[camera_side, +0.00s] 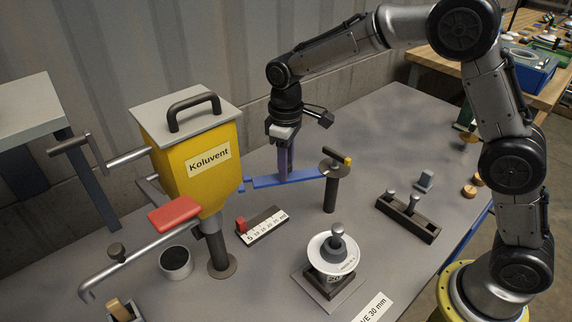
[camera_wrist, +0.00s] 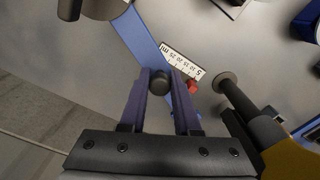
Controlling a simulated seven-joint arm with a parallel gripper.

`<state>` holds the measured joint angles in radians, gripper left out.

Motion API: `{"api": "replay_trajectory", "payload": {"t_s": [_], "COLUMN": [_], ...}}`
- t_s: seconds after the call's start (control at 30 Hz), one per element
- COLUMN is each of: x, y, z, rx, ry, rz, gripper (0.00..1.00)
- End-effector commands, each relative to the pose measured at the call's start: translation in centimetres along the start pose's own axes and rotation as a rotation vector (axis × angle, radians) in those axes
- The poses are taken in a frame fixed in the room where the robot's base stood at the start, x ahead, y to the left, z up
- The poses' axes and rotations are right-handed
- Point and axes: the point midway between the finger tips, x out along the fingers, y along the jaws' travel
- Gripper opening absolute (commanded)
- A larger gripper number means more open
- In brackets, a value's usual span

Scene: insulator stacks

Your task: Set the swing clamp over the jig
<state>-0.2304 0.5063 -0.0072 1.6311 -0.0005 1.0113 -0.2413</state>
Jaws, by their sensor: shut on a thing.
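The swing clamp has a dark upright post (camera_side: 331,190) with a round top and a yellow tab. Its blue bar (camera_side: 300,178) reaches left from the post, away from the jig. My gripper (camera_side: 284,172) points down, with its purple fingers shut on the bar's dark round knob (camera_wrist: 160,81). The knob is hidden between the fingers in the side view. The blue bar also shows under the fingers in the wrist view (camera_wrist: 143,37). The jig (camera_side: 312,291) is a dark square base at the front centre, bearing a white disc stack (camera_side: 322,252) with a grey-topped pin.
A yellow Koluvent hopper (camera_side: 190,165) with a red-padded lever stands at left. A scale with a red slider (camera_side: 262,226) lies between hopper and jig. A dark rack with pegs (camera_side: 408,217) is at right. The bench between post and rack is clear.

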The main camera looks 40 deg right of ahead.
Motion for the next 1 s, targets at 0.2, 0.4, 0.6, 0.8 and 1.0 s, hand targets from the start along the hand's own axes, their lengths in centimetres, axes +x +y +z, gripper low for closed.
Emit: {"api": "replay_trajectory", "payload": {"t_s": [0.2,0.4,0.6,0.8,1.0], "x": [-0.1,-0.1,-0.2,-0.2,-0.2], "y": [0.0,-0.1,-0.7,-1.9,-3.2], "z": [0.0,0.0,0.5,1.7,3.5], "rx": [0.000,-0.010,-0.074,-0.211,-0.395], "ry": [0.002,0.003,0.004,0.003,0.003], "rz": [0.001,0.001,0.001,0.001,0.001], "gripper": [0.00,0.00,0.00,0.00,0.00]}}
